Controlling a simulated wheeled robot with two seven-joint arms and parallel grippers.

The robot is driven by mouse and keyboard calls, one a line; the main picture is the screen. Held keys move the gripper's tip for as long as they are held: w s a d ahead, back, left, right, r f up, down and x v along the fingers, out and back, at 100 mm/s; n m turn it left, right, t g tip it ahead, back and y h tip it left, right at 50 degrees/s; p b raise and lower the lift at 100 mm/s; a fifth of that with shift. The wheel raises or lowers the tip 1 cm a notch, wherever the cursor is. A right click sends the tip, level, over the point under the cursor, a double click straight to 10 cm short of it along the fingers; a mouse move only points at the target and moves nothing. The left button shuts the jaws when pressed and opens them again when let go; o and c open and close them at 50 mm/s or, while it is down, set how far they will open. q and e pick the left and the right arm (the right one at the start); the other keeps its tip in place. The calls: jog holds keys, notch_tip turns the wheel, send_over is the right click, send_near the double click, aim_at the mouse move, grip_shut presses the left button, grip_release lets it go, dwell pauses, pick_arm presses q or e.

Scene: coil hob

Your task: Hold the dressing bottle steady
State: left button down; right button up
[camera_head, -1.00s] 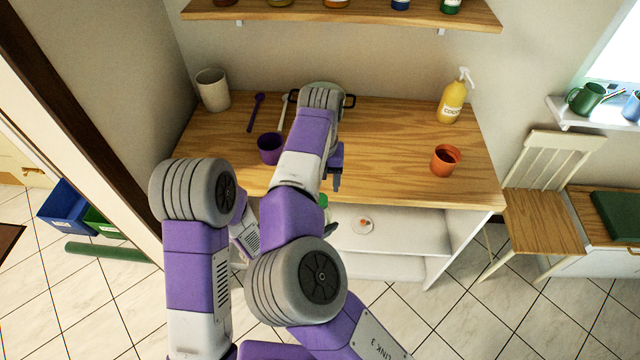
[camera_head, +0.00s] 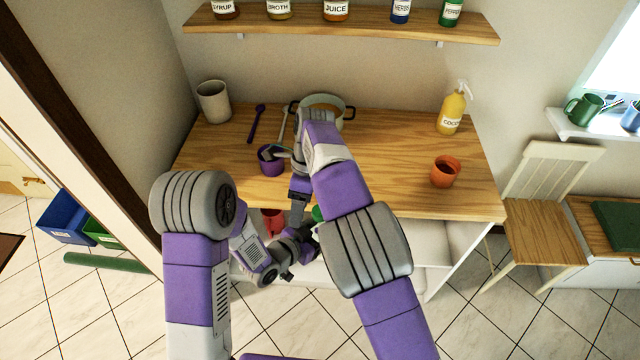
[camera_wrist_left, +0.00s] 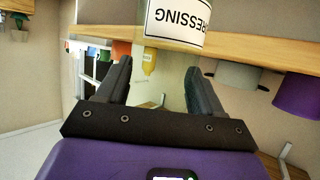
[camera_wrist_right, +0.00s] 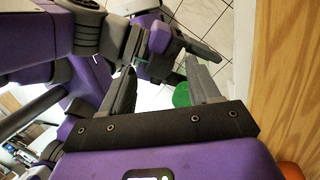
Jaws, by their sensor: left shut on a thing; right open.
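The dressing bottle shows at the top of the left wrist view by its white label (camera_wrist_left: 178,15), upside down in that picture. My left gripper (camera_wrist_left: 158,75) is shut on the bottle. In the head view it is low in front of the counter (camera_head: 300,245). A green round top (camera_wrist_right: 181,95), apparently the bottle's cap, shows between my right fingers in the right wrist view. It also shows in the head view (camera_head: 318,213), partly hidden by my right arm. My right gripper (camera_head: 297,208) is open at the counter's front edge, close to the left gripper.
The counter (camera_head: 390,150) bears a purple cup (camera_head: 270,166), a pot (camera_head: 335,108), an orange cup (camera_head: 445,172), a yellow pump bottle (camera_head: 452,110) and a pale mug (camera_head: 213,103). A red thing (camera_head: 272,222) stands below the front edge.

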jog(key=w+d+r+n+t+y, duration=0.2)
jog(key=r+n+t, duration=0.2)
jog(key=r+n, duration=0.9)
jog(key=w+d+r+n+t+y, duration=0.2)
jog(key=r+n+t, duration=0.3)
jog(key=n, duration=1.6)
jog(key=f+n+g+h, duration=0.2)
jog(key=f+n, duration=0.1)
jog(key=n, duration=0.1)
jog(key=s+f+n+g+h, duration=0.1)
jog(key=f+n+h, duration=0.1)
jog(key=f+n, duration=0.2)
jog(key=s+f+n+g+h, duration=0.1)
jog(key=f+n+g, duration=0.1)
jog(key=f+n, duration=0.2)
jog(key=shift+s+d+f+g+h, duration=0.2)
jog(key=shift+s+d+g+h, duration=0.1)
jog(key=shift+h, duration=0.1)
